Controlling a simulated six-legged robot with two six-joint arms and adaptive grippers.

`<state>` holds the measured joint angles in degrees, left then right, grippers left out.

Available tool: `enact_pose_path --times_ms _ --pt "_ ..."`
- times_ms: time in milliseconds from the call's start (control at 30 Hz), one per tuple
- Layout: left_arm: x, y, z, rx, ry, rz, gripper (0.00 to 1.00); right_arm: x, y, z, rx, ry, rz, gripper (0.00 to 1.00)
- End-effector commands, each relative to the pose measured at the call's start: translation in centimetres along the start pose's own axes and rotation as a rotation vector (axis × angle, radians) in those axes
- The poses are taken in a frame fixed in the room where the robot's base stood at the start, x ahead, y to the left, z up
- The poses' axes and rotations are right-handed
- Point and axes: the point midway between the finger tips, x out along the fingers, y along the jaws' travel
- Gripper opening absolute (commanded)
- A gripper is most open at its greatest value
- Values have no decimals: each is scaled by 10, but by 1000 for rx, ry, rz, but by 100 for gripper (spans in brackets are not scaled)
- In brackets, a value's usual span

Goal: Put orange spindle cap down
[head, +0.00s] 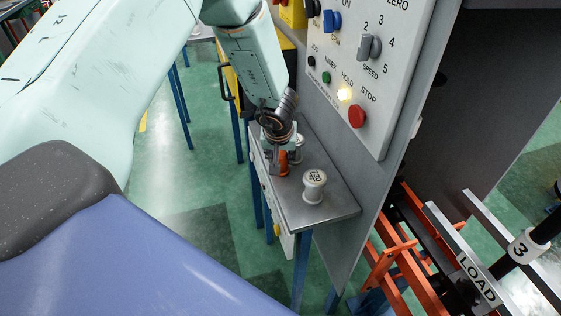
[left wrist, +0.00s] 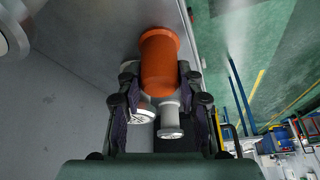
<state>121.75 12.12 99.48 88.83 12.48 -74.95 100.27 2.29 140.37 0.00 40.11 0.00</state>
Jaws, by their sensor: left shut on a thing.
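The orange spindle cap (head: 283,162) is held in my left gripper (head: 280,150) over the small metal shelf (head: 338,207), near its left edge. In the left wrist view the orange cap (left wrist: 160,62) sits between the two dark fingers of the left gripper (left wrist: 157,78), which are shut on it. Whether its base touches the shelf I cannot tell. A pale cap (head: 314,186) with dark lettering stands upright to its right. Another pale cap (head: 298,146) is partly hidden behind the gripper. Two pale caps also show beyond the fingers in the left wrist view (left wrist: 170,121). My right gripper is not in view.
A grey control panel (head: 390,75) with knobs, a lit button and a red button (head: 357,116) rises beside the shelf. Orange rails (head: 400,262) and a LOAD label (head: 477,277) are at the lower right. The shelf's front right is clear.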

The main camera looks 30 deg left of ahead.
Motion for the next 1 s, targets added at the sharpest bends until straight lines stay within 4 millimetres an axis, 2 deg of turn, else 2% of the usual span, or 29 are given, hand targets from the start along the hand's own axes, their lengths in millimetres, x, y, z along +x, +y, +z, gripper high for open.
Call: enact_pose_path --times_ms 100,433,1000 --pt "0 0 0 0 0 0 5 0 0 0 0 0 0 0" --pt "-7 -5 0 -1 0 0 5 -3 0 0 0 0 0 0" --pt "-68 -7 -25 0 1 0 5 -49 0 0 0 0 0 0"
